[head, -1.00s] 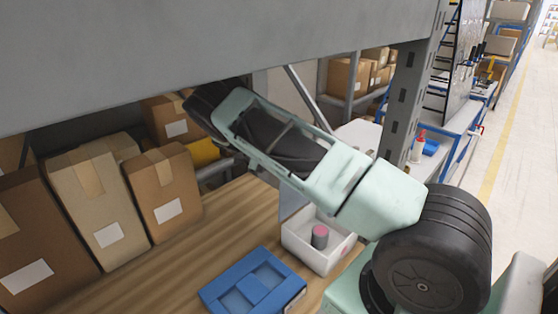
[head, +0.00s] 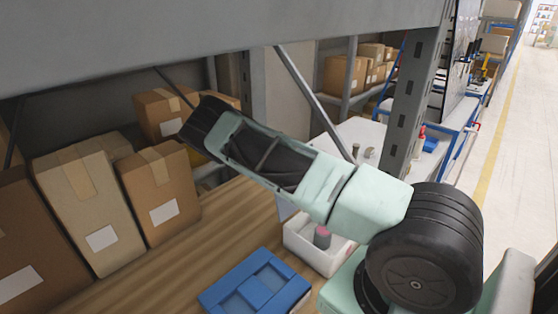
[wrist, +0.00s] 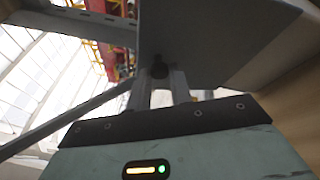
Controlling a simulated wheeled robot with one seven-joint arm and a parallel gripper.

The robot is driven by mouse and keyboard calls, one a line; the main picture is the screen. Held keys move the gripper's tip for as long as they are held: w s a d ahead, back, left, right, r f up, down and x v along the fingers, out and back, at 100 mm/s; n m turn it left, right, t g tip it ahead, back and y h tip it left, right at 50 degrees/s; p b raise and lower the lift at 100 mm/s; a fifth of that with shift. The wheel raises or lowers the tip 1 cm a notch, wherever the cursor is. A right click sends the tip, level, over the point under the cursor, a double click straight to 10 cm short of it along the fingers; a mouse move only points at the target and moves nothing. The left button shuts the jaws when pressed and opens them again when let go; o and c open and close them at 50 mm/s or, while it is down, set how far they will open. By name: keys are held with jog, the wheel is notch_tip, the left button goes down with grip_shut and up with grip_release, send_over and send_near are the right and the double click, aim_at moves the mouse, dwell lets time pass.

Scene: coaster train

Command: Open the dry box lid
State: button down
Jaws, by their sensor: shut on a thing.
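The dry box is a white open-topped box (head: 304,255) on the wooden shelf board in the head view. A grey cylinder with a pink top (head: 322,237) stands inside it. A pale grey panel, which looks like its lid (head: 287,208), shows upright at the box's back left, partly hidden by my arm. In the wrist view my gripper (wrist: 160,82) is shut on a small dark knob (wrist: 158,70) on a grey panel (wrist: 205,38), seemingly the same lid. My gripper is hidden in the head view.
A blue container (head: 255,284) lies on the wooden board (head: 185,262) left of the dry box. Cardboard boxes (head: 160,190) stand at the left. A grey shelf beam (head: 200,40) runs above my arm, and a grey upright post (head: 410,110) stands at the right.

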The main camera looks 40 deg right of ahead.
jog(key=c, duration=1.3)
grip_release()
notch_tip(320, 180, up, 10)
jog(key=shift+b, duration=1.25)
jog(key=shift+s+f, duration=0.1)
